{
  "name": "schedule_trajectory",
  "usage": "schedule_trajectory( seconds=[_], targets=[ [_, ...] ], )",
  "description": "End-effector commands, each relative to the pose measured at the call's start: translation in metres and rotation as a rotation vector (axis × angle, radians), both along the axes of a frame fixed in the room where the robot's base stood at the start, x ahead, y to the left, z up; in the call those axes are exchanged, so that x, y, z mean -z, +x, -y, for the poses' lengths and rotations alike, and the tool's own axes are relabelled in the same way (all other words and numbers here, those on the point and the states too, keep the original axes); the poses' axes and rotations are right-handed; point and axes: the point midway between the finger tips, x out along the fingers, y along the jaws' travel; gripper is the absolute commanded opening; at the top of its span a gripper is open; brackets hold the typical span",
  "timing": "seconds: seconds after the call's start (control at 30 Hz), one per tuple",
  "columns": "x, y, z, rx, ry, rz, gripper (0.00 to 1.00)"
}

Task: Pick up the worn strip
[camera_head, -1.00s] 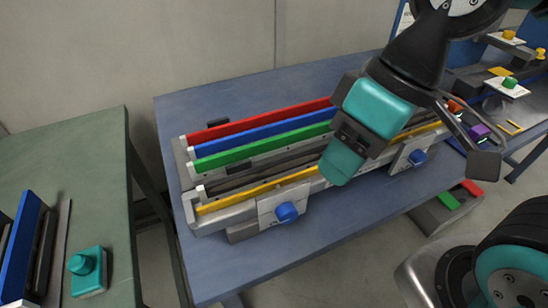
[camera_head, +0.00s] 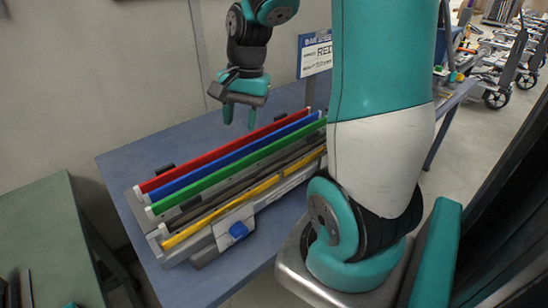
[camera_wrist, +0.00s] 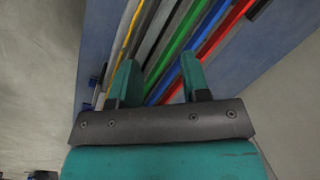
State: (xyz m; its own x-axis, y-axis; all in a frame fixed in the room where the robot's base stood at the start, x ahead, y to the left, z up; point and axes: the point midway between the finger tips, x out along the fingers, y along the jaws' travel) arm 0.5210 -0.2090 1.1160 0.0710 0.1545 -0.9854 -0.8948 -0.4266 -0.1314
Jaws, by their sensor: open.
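The long fixture holds parallel strips: a red strip (camera_head: 215,154), a blue strip (camera_head: 220,161), a green strip (camera_head: 230,171), a dark strip (camera_head: 235,186) and a yellow strip (camera_head: 222,209). The yellow strip (camera_wrist: 127,36) looks thin and uneven along its length; no label marks which strip is worn. The fixture's right end is hidden behind my arm.
The fixture stands on a blue table (camera_head: 130,165) with a blue knob (camera_head: 238,230) on its front. A green table (camera_head: 40,235) is at left. Wheeled carts (camera_head: 500,75) stand far right.

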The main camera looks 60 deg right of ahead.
Motion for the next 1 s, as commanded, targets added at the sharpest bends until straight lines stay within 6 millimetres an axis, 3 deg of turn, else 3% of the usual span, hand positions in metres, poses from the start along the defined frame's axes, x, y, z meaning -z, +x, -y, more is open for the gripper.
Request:
schedule_trajectory(
  seconds=[0.03,0.1,0.2,0.3,0.47,0.8,1.0],
  targets=[
    [-0.005,-0.005,0.033,0.168,0.001,-0.035,0.43],
    [-0.002,-0.014,0.069,0.365,-0.001,-0.074,0.43],
    [0.001,-0.028,0.103,0.561,-0.001,-0.114,0.43],
    [0.007,-0.036,0.119,0.658,-0.001,-0.134,0.43],
    [0.032,-0.037,0.119,0.686,0.001,-0.144,0.43],
    [0.106,-0.034,0.108,0.68,0.0,-0.142,0.43],
    [0.126,-0.033,0.107,0.679,-0.002,-0.138,0.43]
  ],
)
